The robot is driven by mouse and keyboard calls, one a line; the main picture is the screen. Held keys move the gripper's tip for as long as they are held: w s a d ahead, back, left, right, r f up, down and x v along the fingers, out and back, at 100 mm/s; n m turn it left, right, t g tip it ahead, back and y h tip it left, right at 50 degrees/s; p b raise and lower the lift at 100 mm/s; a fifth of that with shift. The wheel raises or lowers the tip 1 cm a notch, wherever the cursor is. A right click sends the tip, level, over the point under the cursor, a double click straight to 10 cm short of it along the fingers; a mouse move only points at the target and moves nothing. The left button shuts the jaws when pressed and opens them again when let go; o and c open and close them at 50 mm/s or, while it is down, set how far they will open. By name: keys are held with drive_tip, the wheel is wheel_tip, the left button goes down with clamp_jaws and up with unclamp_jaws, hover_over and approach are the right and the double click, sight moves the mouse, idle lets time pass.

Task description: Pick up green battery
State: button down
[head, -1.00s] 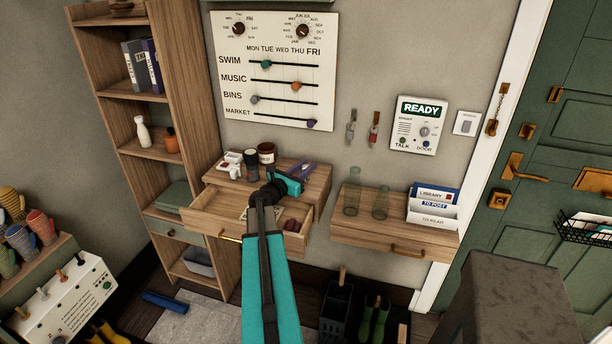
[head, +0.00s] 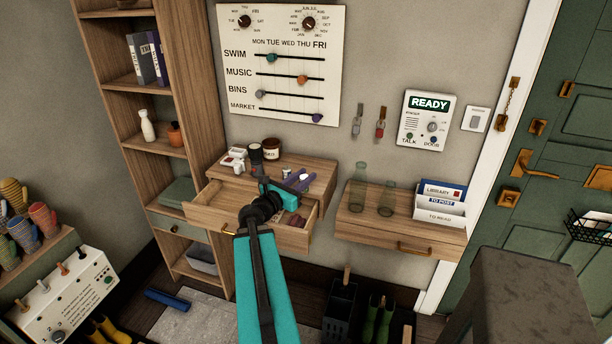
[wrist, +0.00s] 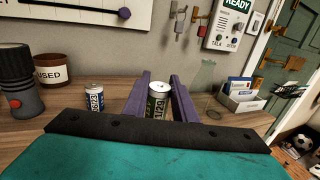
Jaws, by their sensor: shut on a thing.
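My gripper (wrist: 160,98) has two purple fingers, shut on the green battery (wrist: 157,103), a small upright cylinder with a pale top and green on its label. In the wrist view it stands between the fingers; its lower end is hidden behind my dark palm edge. In the head view my gripper (head: 300,181) is over the right part of the drawer unit's top, and the green battery cannot be made out. A blue and white battery (wrist: 94,97) stands apart to the left of my fingers.
A dark torch (wrist: 20,78) and a brown jar marked USED (wrist: 55,71) stand left of the batteries. An open drawer (head: 205,207) lies below my gripper. Glass bottles (head: 358,188) and a letter rack (head: 439,207) stand on the shelf to the right.

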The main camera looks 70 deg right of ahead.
drive_tip(key=a+p, duration=0.2)
drive_tip(key=p, duration=0.1)
drive_tip(key=a+p, duration=0.1)
drive_tip(key=p, duration=0.1)
drive_tip(key=shift+s+r, duration=0.25)
drive_tip(key=shift+r, duration=0.15)
drive_tip(key=shift+p, duration=0.5)
drive_tip(key=a+p, duration=0.1)
drive_tip(key=p, duration=0.3)
drive_tip(key=shift+s+a, duration=0.15)
drive_tip(key=shift+a, duration=0.15)
drive_tip(key=shift+a+f+p, duration=0.1)
drive_tip(key=shift+a+p, duration=0.1)
drive_tip(key=shift+p, duration=0.35)
